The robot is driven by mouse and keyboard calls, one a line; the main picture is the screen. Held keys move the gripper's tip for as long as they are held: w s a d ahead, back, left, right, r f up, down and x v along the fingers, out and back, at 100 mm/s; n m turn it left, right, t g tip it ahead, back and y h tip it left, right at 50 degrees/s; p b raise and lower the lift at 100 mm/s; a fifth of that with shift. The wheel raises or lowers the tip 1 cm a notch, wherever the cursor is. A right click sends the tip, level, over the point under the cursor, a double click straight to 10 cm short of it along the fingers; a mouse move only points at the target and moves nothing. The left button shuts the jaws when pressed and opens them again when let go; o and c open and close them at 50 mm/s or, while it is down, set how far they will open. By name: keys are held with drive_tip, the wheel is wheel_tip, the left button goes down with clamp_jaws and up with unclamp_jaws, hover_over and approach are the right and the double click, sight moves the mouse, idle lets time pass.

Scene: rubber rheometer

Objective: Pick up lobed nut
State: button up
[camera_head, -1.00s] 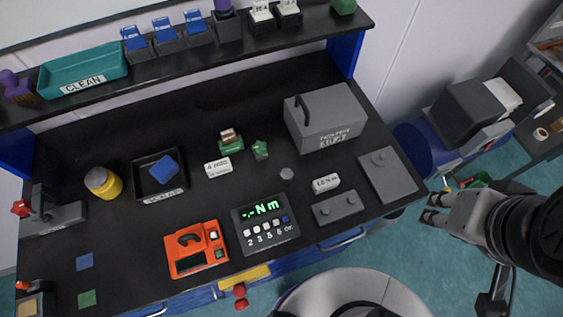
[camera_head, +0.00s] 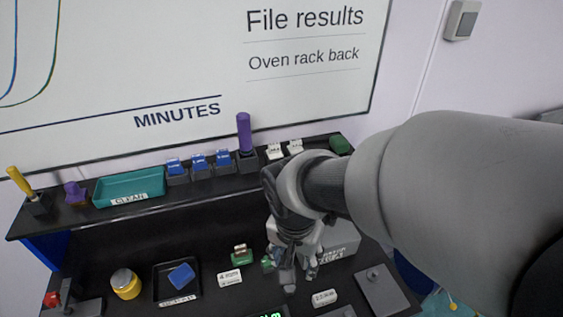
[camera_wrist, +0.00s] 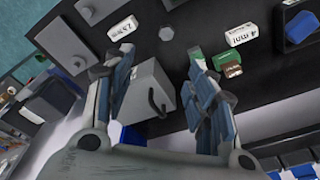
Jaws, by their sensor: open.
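A small green lobed piece (camera_head: 268,263), which looks like the lobed nut, lies on the black bench, partly hidden by my gripper in the head view. In the wrist view the green piece (camera_wrist: 197,54) shows at the tip of the right-hand finger, partly covered. My gripper (camera_wrist: 161,55) is open and empty, pointing down over the bench. In the head view my gripper (camera_head: 287,278) is just right of the green piece; I cannot tell its height. A grey hexagonal piece (camera_wrist: 166,33) lies beyond the fingertips in the wrist view.
A grey tester case (camera_wrist: 150,95) stands close to the fingers. A green block with a brownish top (camera_head: 241,254) and white labels (camera_head: 230,278) (camera_head: 324,297) lie nearby. A black tray (camera_head: 163,297) holds a blue piece. A shelf with a teal tray (camera_head: 128,188) runs behind.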

drive_tip(key=a+f, duration=0.1)
drive_tip(key=a, duration=0.1)
drive_tip(key=b, duration=0.2)
hover_over(290, 287)
drive_tip(key=shift+m, duration=0.3)
drive_tip(key=f, duration=0.7)
drive_tip(key=s+f, duration=0.1)
drive_tip(key=f, duration=0.3)
drive_tip(key=shift+a+f, duration=0.15)
drive_tip(key=shift+a, duration=0.1)
drive_tip(key=shift+w+d+f+b, duration=0.15)
drive_tip(key=shift+f+b, duration=0.1)
drive_tip(key=shift+f, duration=0.8)
drive_tip(key=shift+w+f+b, duration=0.1)
drive_tip(key=shift+f+b, duration=0.1)
drive_tip(key=shift+f, duration=0.8)
drive_tip(key=shift+w+d+f+b, duration=0.15)
drive_tip(key=shift+f+b, duration=0.1)
drive_tip(key=shift+f, duration=0.8)
drive_tip(key=shift+a, duration=0.1)
drive_tip(key=shift+c, duration=0.5)
drive_tip(key=c, duration=1)
drive_tip(key=shift+r, duration=0.15)
